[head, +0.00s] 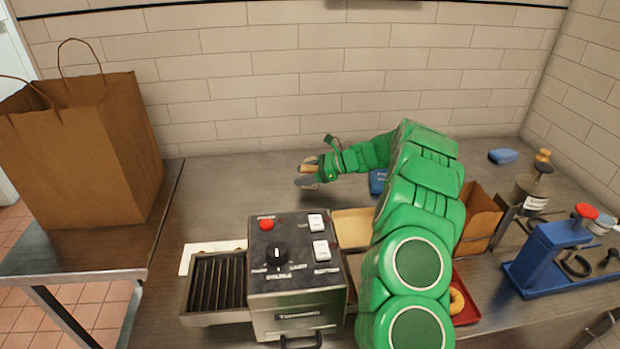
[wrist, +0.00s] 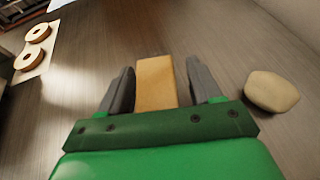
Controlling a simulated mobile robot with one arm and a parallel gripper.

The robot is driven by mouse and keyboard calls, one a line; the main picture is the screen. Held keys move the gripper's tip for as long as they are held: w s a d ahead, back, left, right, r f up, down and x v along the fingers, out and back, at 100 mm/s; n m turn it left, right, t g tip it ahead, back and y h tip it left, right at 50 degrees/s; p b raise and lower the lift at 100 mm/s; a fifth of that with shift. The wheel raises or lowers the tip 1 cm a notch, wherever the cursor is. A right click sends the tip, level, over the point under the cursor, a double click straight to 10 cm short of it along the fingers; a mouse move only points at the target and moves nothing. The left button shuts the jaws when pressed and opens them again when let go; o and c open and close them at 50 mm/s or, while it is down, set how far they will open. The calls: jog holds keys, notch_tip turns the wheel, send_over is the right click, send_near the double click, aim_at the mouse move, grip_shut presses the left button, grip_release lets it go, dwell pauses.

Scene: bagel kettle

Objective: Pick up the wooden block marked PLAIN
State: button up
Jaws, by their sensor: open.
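A plain tan wooden block (wrist: 157,82) lies between the two grey fingers of my gripper (wrist: 161,82) in the wrist view. The fingers are apart, with a small gap on each side of the block. No marking on the block is legible, so I cannot tell whether it reads PLAIN. In the head view my gripper (head: 308,172) is low over the back middle of the steel counter; small tan shapes show there, partly hidden by the fingers.
A rounded beige lump (wrist: 271,92) lies just right of my gripper. Two ring-shaped pieces (wrist: 38,33) lie on a pale sheet at left. A toaster machine (head: 296,275) stands in front, a paper bag (head: 85,150) far left, and a blue press (head: 550,258) right. The counter's back left is clear.

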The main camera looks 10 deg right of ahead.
jog(key=c, duration=1.1)
jog(key=shift+o, duration=0.2)
